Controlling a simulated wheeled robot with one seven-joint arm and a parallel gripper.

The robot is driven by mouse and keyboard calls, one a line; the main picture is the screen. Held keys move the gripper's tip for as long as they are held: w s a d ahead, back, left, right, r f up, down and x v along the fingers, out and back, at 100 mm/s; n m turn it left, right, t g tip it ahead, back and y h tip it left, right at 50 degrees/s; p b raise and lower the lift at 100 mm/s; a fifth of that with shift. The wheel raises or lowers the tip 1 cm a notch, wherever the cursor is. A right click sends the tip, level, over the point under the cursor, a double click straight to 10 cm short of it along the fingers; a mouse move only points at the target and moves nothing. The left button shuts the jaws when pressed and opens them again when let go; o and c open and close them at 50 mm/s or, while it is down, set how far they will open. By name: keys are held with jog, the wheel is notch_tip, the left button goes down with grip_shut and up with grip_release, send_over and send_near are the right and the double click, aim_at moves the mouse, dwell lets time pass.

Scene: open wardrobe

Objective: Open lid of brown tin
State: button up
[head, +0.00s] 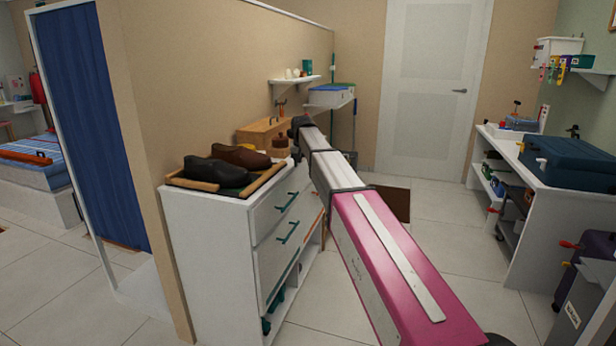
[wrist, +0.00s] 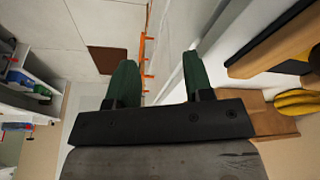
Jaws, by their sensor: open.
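A small round brown container with a knob on top, which looks like the brown tin (head: 281,146), stands at the back of the white dresser top, and its lid looks closed. My gripper (head: 299,124) is at the far end of my outstretched arm, close to the tin in the head view; the gap between them cannot be judged. In the wrist view my gripper (wrist: 158,80) has its two green fingers spread apart with nothing between them. I cannot make out the tin in the wrist view.
The white dresser (head: 215,240) also bears a wooden tray (head: 207,186) with dark shoes and a wooden box (head: 258,134). A wall shelf (head: 294,79) hangs behind. A white bench (head: 570,168) stands at right. Floor (head: 420,205) between them is mostly clear.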

jog(key=s+d+f, duration=0.2)
jog(key=s+f, duration=0.1)
jog(key=f, duration=0.1)
jog(key=shift+s+d, duration=0.15)
jog(key=shift+s, duration=0.25)
jog(key=shift+f, duration=0.1)
